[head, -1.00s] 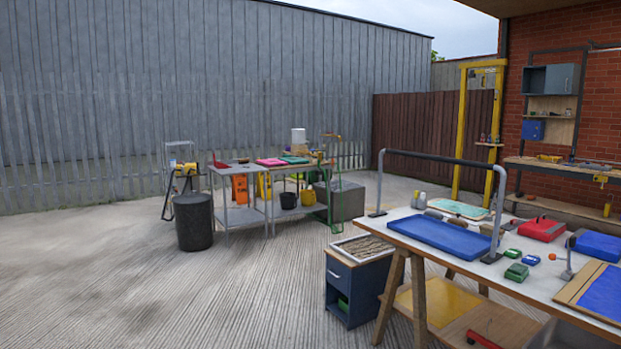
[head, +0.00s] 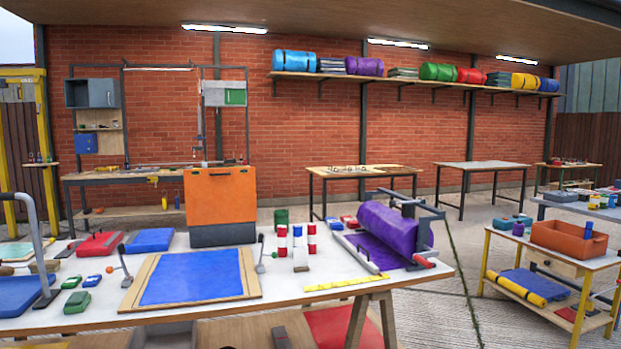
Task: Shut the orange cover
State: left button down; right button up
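The orange cover (head: 220,196) stands upright, open, at the back of the white-topped table in the head view. It rises above a dark grey box (head: 222,235) and shows its broad flat face, with a small dark mark near its top edge. The inside of the box is not visible from here. Neither of my grippers shows in the head view.
A blue sheet on a wooden board (head: 135,294) lies in front of the box. Red-and-white cylinders (head: 297,240) and a purple roll on a frame (head: 385,232) stand to its right. A small lever (head: 122,262) stands left. An orange bin (head: 568,240) sits on another table.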

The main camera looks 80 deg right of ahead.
aim_at(223, 195)
jog(key=z, duration=2.45)
jog(key=i, duration=1.3)
